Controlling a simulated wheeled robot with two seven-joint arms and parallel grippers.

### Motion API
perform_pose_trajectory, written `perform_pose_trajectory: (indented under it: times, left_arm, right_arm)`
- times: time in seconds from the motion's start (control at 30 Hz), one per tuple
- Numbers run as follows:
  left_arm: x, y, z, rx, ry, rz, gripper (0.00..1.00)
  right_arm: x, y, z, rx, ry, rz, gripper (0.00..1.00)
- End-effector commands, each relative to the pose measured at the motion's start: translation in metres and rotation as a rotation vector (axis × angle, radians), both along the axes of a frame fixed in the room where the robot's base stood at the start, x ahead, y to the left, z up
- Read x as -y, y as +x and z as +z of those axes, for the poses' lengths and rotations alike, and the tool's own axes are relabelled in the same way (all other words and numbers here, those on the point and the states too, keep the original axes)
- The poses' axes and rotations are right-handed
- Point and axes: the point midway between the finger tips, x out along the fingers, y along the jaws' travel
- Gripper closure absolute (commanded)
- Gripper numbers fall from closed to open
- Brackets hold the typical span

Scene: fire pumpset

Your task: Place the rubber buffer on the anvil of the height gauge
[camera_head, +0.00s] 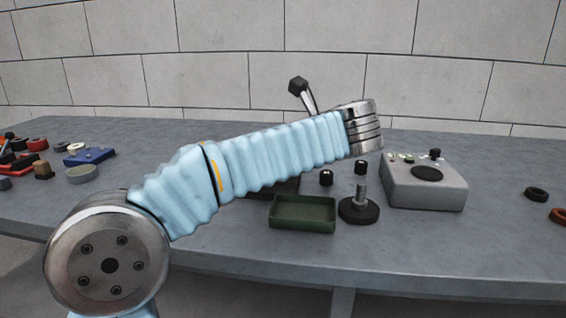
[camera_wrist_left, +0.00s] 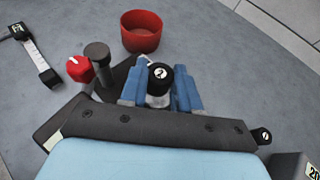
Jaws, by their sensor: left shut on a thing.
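In the left wrist view my left gripper (camera_wrist_left: 158,92) has blue fingers shut on the rubber buffer (camera_wrist_left: 160,72). The buffer is a small black cylinder with a white mark on its round end and a paler part below. It sits over or beside a dark flat base (camera_wrist_left: 118,78); contact cannot be told. A grey post (camera_wrist_left: 98,54) with a round head and a red knob (camera_wrist_left: 79,68) stand at that base, which may be the height gauge; I cannot identify the anvil. In the head view my left arm hides the fingers and buffer. My right gripper is not in view.
A red bowl (camera_wrist_left: 141,32) lies beyond the fingers.

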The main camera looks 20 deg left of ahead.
Motion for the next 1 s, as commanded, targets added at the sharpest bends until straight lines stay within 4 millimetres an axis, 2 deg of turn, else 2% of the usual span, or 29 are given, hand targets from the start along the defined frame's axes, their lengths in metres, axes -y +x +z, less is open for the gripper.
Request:
perform_pose_trajectory:
  times: [0.17, 0.27, 0.43, 0.87, 0.9, 1.0]
  left_arm:
    - [-0.005, 0.010, -0.013, 0.000, 0.000, 0.001, 0.98]
    - [-0.011, 0.021, -0.029, -0.002, 0.002, 0.002, 0.98]
    - [-0.009, 0.019, -0.053, 0.000, 0.000, -0.001, 0.98]
    - [-0.009, 0.019, -0.060, 0.001, -0.001, -0.001, 0.98]
    - [-0.009, 0.019, -0.058, 0.001, -0.001, -0.001, 0.64]
    - [-0.009, 0.019, -0.058, 0.001, -0.001, -0.001, 0.49]
  right_arm:
    - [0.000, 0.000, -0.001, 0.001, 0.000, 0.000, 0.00]
    - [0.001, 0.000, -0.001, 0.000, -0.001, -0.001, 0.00]
    - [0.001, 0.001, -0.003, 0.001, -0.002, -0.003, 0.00]
    - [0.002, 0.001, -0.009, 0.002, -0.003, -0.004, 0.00]
    - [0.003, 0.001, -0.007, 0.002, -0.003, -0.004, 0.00]
    - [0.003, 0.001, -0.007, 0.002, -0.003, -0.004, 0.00]
